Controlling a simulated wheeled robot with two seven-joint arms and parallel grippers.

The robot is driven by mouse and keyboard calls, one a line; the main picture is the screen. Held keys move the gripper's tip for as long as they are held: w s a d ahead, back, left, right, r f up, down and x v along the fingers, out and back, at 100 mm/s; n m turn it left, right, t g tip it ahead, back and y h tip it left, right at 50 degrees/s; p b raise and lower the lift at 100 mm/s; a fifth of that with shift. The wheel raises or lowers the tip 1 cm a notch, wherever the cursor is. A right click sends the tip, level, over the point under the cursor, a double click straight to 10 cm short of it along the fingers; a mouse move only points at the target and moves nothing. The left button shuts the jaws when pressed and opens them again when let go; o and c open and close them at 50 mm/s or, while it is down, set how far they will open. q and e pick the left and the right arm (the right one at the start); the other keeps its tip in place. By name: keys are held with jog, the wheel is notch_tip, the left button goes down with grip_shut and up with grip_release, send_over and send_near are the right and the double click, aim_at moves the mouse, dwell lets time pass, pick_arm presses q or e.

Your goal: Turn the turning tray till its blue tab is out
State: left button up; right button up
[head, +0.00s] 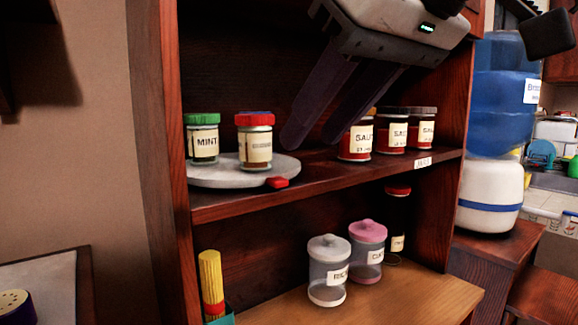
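The turning tray (222,180) is a round pale grey disc on the upper shelf, at the left. A red tab (277,182) sticks out at its front right rim. No blue tab shows. A green-lidded jar labelled MINT (203,145) and a red-lidded jar (255,148) stand upright on the tray. My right gripper (314,140) comes down from the top, to the right of the tray. Its two dark fingers are apart with nothing seen between them. They look clear of the tray and tab. My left gripper is not in view.
Several sauce jars, such as the front one (356,141), stand right of the fingers on the same shelf. The cabinet's left side panel (165,150) is close to the tray. Lidded canisters (327,278) and a yellow bundle (211,280) stand on the lower level.

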aim_at(278, 179)
jog(key=x, duration=0.8)
jog(key=shift+c, duration=0.4)
grip_shut()
